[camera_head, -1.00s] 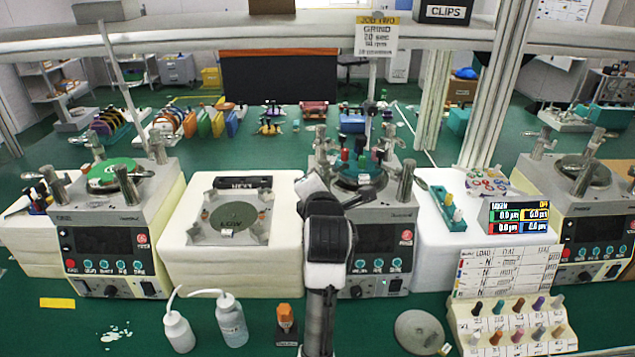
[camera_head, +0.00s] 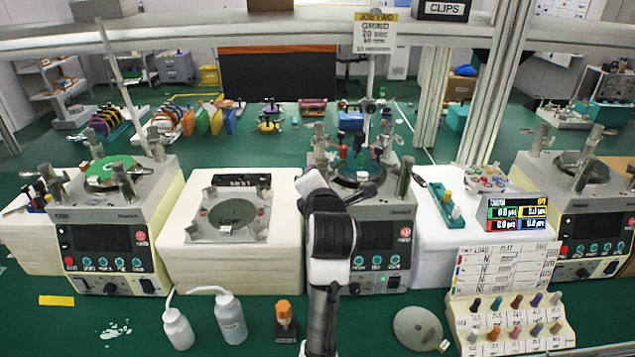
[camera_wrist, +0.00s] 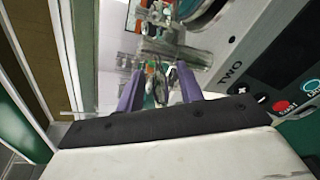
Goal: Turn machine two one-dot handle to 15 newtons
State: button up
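Machine two (camera_head: 397,215) is the grey middle machine in the head view, partly hidden behind my arm. Its "TWO" lettering and red button show at the right of the wrist view, on the machine's grey body (camera_wrist: 222,52). Several knobbed handles stand around its round plate, but I cannot make out which has one dot or any force reading. My gripper (camera_wrist: 160,69) shows two purple fingers spread apart in the wrist view. Metal posts and a small dark-and-green part appear between or beyond the fingers; contact cannot be told. In the head view my arm hides the fingers.
Similar machines stand at left (camera_head: 105,235) and right (camera_head: 572,215). A white block with a round plate (camera_head: 232,215) is left of machine two. A small display (camera_head: 517,213) and a rack of colored knobs (camera_head: 512,335) are at right. Bottles (camera_head: 231,320) stand in front.

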jog(key=b+v, duration=0.4)
jog(key=v, duration=0.4)
jog(key=shift+s, duration=0.35)
jog(key=shift+s+d+b, duration=0.1)
jog(key=shift+b, duration=0.7)
jog(key=shift+b+v, duration=2.4)
jog(key=shift+b, duration=1.3)
jog(key=shift+r, duration=0.15)
